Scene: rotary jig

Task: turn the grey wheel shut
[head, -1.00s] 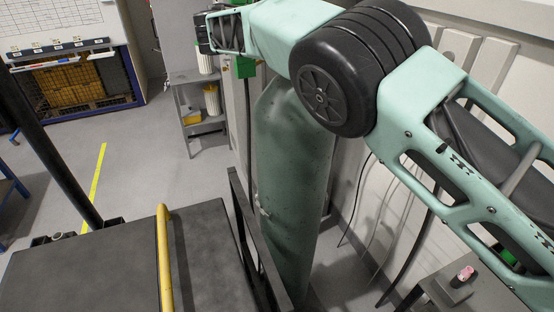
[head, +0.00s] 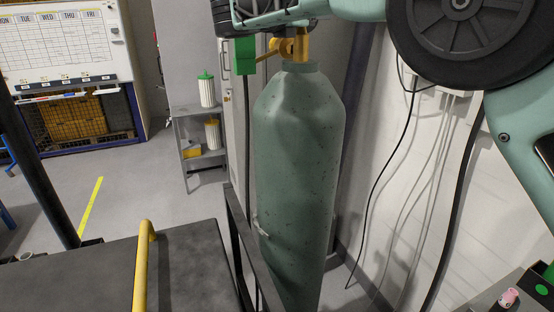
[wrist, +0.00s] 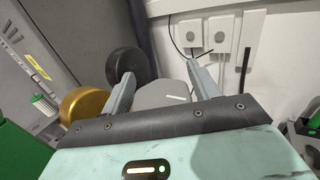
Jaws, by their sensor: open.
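A tall green gas bottle (head: 295,150) stands upright in the middle of the head view, with a brass valve (head: 300,46) on its top. My arm covers what is above the valve there. In the wrist view a light grey rounded part with a white mark (wrist: 165,96), which looks like the grey wheel, lies between the fingers of my gripper (wrist: 160,72). The gripper is open. I cannot tell whether either finger touches the grey part. A brass round part (wrist: 84,106) and a black round part (wrist: 126,66) are left of the fingers.
A dark bench (head: 190,268) with a yellow rail (head: 143,265) is at the front left. A grey shelf (head: 203,158) stands behind the bottle. Cables (head: 400,170) hang along the wall at right. Open floor lies at left.

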